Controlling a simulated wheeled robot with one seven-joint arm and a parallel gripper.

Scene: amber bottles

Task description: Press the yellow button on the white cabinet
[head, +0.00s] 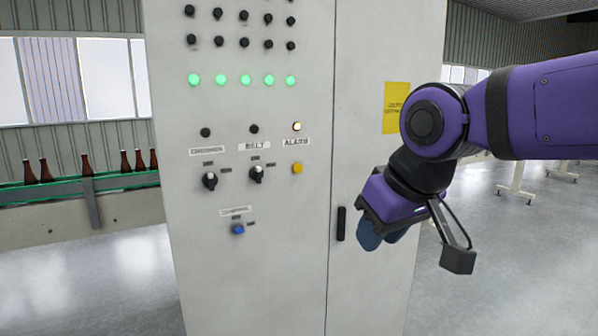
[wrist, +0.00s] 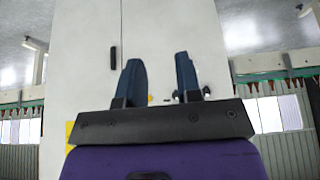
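The white cabinet (head: 235,285) fills the middle of the head view. A small yellow spot, which looks like the button (wrist: 150,98), shows between the fingers, partly hidden.
Two black selector knobs (head: 210,181) and a blue button (head: 238,229) are left of the yellow button. A black door handle (head: 341,224) lies between it and my gripper. A yellow label (head: 396,107) is on the right door. A conveyor with bottles (head: 46,170) runs at left.

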